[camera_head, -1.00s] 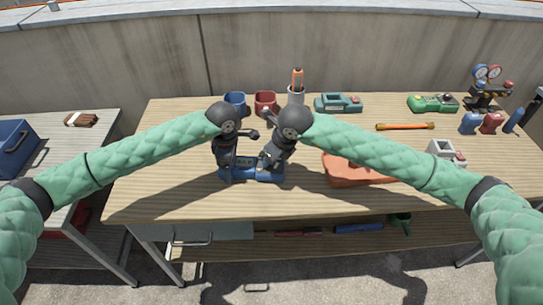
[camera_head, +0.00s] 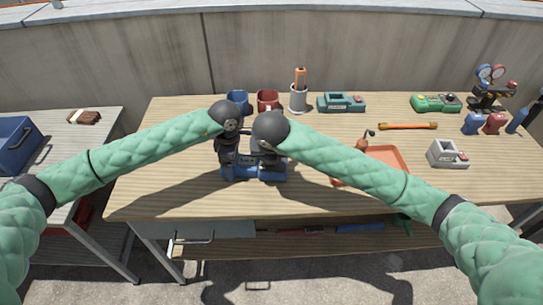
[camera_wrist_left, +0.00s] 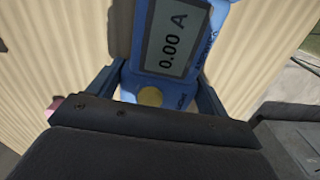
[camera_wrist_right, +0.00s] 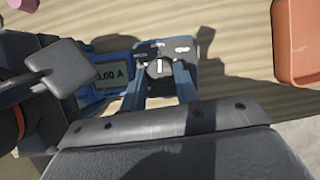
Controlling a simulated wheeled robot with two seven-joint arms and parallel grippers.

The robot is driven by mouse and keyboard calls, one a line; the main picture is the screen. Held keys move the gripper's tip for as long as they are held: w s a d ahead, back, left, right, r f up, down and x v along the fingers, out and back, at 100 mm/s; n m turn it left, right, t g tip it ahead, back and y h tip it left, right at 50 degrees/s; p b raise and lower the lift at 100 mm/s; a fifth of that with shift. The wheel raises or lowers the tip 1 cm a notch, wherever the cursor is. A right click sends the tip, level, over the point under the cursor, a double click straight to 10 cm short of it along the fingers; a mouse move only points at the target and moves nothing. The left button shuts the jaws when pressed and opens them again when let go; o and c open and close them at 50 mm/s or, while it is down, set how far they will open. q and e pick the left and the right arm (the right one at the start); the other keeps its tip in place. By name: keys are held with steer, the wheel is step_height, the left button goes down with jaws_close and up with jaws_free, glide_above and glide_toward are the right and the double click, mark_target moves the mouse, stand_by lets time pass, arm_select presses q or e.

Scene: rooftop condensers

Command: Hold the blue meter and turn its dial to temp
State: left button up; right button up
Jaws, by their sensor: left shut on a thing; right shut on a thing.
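The blue meter (camera_head: 272,177) lies on the wooden workbench in front of me, mostly under my grippers in the head view. In the left wrist view its screen (camera_wrist_left: 172,38) reads 0.00 A. My left gripper (camera_head: 238,165) is shut on the meter body, its fingers on either side of the end beside the screen. My right gripper (camera_head: 268,165) is shut on the dial. In the right wrist view the dial (camera_wrist_right: 159,68) sits between the fingertips, its white mark pointing up in the picture. The small labels around it are too blurred to read surely.
Behind the meter stand a blue mug (camera_head: 237,98), a red mug (camera_head: 268,99) and a grey holder (camera_head: 298,98). An orange tray (camera_head: 390,153) lies right, partly behind my right arm. A grey device (camera_head: 446,154) stands beyond it. The bench's front left is clear.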

steer(key=shift+a+m+h, duration=0.1)
steer(key=shift+m+h, duration=0.3)
steer(key=shift+m, duration=0.6)
steer(key=o, duration=1)
steer(key=shift+r, duration=0.15)
steer(key=v, duration=1.1)
steer(key=shift+s+a+r, duration=0.1)
steer(key=shift+a+r, duration=0.05)
steer(key=shift+r, duration=0.15)
